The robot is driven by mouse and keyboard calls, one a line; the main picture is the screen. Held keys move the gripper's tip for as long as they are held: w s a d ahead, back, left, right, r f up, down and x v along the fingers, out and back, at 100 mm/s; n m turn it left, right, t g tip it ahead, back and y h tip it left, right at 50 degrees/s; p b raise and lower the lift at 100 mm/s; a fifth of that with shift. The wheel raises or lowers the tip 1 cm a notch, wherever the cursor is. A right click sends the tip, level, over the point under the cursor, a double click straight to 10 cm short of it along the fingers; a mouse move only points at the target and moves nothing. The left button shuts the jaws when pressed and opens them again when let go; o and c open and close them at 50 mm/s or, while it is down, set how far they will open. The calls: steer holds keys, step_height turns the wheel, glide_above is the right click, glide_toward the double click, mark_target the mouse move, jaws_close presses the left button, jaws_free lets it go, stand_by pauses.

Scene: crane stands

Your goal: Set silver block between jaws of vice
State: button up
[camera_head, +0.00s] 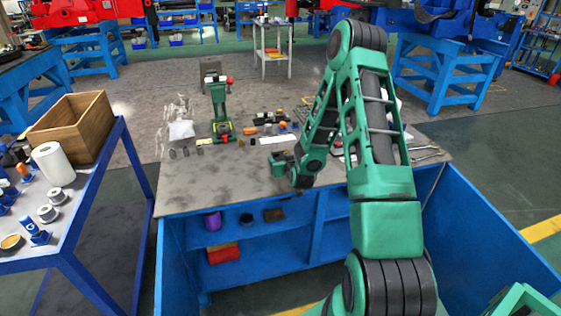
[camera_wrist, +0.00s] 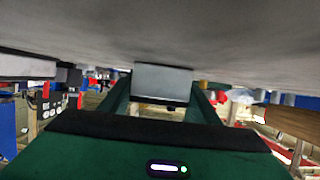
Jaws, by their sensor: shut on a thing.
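My gripper (camera_head: 281,162) is low over the grey bench top, right of the bench's middle. In the wrist view its two green fingers (camera_wrist: 162,92) are shut on the silver block (camera_wrist: 162,82), a plain grey box shape between the tips. The block is very close to the bench surface; I cannot tell whether it touches. In the head view I cannot make out the block. A green upright device with a red handle and yellow base (camera_head: 219,112) stands at the back left of the bench. I cannot tell any vice jaws for sure.
Small parts and tools (camera_head: 268,118) lie along the back of the bench (camera_head: 215,183), with a white bag (camera_head: 181,130) at its back left. The front left of the bench top is clear. A side table with a wooden crate (camera_head: 75,130) and a paper roll (camera_head: 53,164) stands left.

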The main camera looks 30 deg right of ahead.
steer(key=o, duration=1.5)
steer(key=shift+o, duration=0.2)
steer(key=v, duration=1.1)
steer(key=shift+s+a+r, duration=0.1)
steer(key=shift+s, duration=0.1)
steer(key=shift+s+a+r, duration=0.1)
steer(key=shift+s+r, duration=0.1)
steer(key=shift+r, duration=0.05)
